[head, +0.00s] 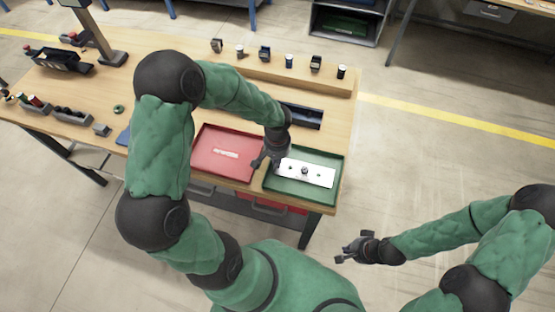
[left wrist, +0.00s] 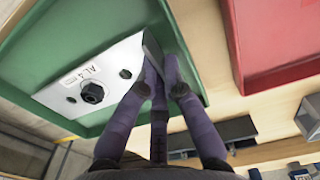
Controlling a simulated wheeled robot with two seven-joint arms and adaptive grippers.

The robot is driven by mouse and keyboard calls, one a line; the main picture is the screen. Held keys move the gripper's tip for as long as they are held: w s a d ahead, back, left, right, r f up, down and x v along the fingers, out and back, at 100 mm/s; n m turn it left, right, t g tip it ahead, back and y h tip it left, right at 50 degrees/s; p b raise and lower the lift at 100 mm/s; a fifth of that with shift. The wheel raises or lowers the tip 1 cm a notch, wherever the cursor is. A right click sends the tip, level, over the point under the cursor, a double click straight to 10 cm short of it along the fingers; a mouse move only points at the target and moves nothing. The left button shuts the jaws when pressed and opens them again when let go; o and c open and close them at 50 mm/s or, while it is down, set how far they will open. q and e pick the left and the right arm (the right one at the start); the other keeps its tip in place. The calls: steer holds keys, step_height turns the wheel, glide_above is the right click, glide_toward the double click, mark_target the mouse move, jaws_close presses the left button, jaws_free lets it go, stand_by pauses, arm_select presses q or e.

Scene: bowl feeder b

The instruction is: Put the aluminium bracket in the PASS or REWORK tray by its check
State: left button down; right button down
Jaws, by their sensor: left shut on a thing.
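The aluminium bracket (head: 318,176) is a flat pale plate with holes, a dark bolt head and a label that seems to start with "AL". It lies within the walls of the green tray (head: 318,157); I cannot tell whether it rests fully on the floor. My left gripper (head: 270,158) is shut on the bracket's left end. In the left wrist view the fingers (left wrist: 158,62) pinch the edge of the bracket (left wrist: 98,84), inside the green tray (left wrist: 75,20). The red tray (head: 205,163) beside it holds only a white marking. My right gripper (head: 350,247) is open and empty, off the table.
A wooden ledge (head: 275,75) at the back carries several small parts. Small bins (head: 72,115) and a stand (head: 108,50) are at the left. The floor right of the table is clear.

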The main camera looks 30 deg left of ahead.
arm_select(q)
steer(key=shift+f, duration=0.3)
steer(key=c, duration=1.7)
jaws_free()
steer(key=shift+s, duration=0.1)
steer(key=shift+r, duration=0.1)
steer(key=shift+r+p, duration=0.5)
step_height(320, 180, up, 12)
steer(key=shift+r+p, duration=0.1)
steer(key=shift+p, duration=1)
